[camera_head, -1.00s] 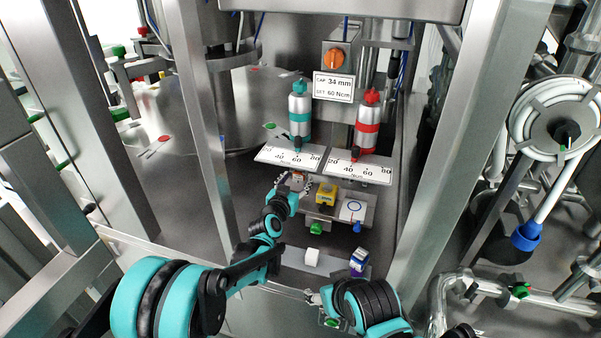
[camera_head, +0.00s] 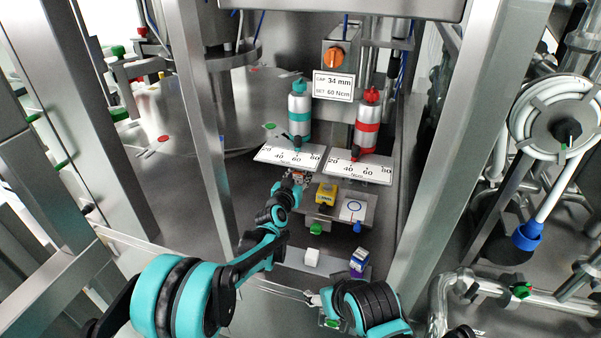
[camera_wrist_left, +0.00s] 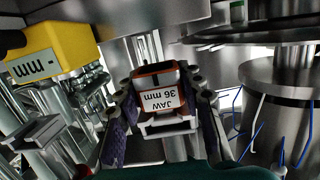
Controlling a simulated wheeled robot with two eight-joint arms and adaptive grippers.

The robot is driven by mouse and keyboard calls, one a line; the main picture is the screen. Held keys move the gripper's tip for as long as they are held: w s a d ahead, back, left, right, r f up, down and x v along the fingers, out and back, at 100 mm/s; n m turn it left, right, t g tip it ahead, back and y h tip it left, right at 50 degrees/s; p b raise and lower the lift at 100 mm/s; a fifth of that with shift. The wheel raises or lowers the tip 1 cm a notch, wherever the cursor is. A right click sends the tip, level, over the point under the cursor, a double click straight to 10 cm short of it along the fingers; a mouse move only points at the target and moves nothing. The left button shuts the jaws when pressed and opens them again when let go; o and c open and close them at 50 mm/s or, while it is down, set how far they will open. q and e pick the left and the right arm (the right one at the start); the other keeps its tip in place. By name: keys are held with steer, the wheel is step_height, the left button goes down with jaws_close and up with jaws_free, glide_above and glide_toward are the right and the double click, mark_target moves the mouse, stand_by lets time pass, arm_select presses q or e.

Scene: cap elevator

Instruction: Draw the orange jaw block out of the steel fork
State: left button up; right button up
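The orange jaw block (camera_wrist_left: 158,80) has a white label reading JAW 36 mm and sits in the middle of the left wrist view. In the head view it is small and mostly covered by my left gripper (camera_head: 296,178). In the left wrist view the fingers of my left gripper (camera_wrist_left: 164,108) lie against both sides of the block. A pale steel piece, seemingly the steel fork (camera_wrist_left: 168,127), shows just below the label. How deep the block sits in it cannot be told. My right gripper (camera_head: 312,298) is low in the head view, apart from the block, partly hidden by its own arm.
A yellow block (camera_head: 326,194) stands close right of my left gripper; it also shows in the left wrist view (camera_wrist_left: 50,50). Scale plates (camera_head: 287,157) and two bottles stand behind. A white block (camera_head: 312,257) and a blue-white block (camera_head: 359,259) sit on the lower shelf.

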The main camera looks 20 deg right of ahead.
arm_select(q)
jaws_close()
steer(key=f+b+v, duration=0.1)
steer(key=f+v, duration=0.1)
steer(key=v, duration=1)
stand_by(1.1)
